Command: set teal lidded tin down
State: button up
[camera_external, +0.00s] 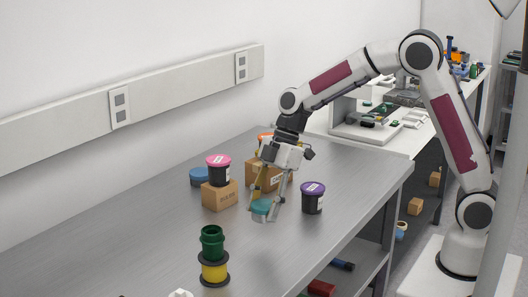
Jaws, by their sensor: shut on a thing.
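The teal lidded tin (261,207) is a low round tin at the middle of the grey metal table. My gripper (262,212) points down over it with a finger on each side, shut on the tin. The tin is at or very near the table top; I cannot tell whether its base touches. The fingers hide part of its sides.
A purple-lidded black tub (313,198) stands close right of my gripper. A cardboard box (262,174) is just behind it. A pink-lidded tub (218,170) sits on another box (219,195) to the left, by a blue tin (199,176). Green and yellow spools (214,270) stand in front.

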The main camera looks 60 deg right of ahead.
jog(key=shift+m+t, duration=0.3)
jog(key=shift+m, duration=0.6)
jog(key=w+a, duration=0.6)
jog(key=a, duration=0.1)
jog(key=w+a, duration=0.4)
jog(key=shift+a+f, duration=0.2)
jog(key=w+a+r+m+t+h, duration=0.1)
jog(key=w+r+m, duration=0.3)
jog(key=w, duration=0.1)
jog(key=shift+w+a+m+t, duration=0.25)
jog(key=shift+m+t, duration=0.15)
jog(key=shift+r, duration=0.1)
jog(key=shift+f, duration=3.15)
jog(key=shift+f, duration=0.15)
jog(key=shift+f, duration=1.75)
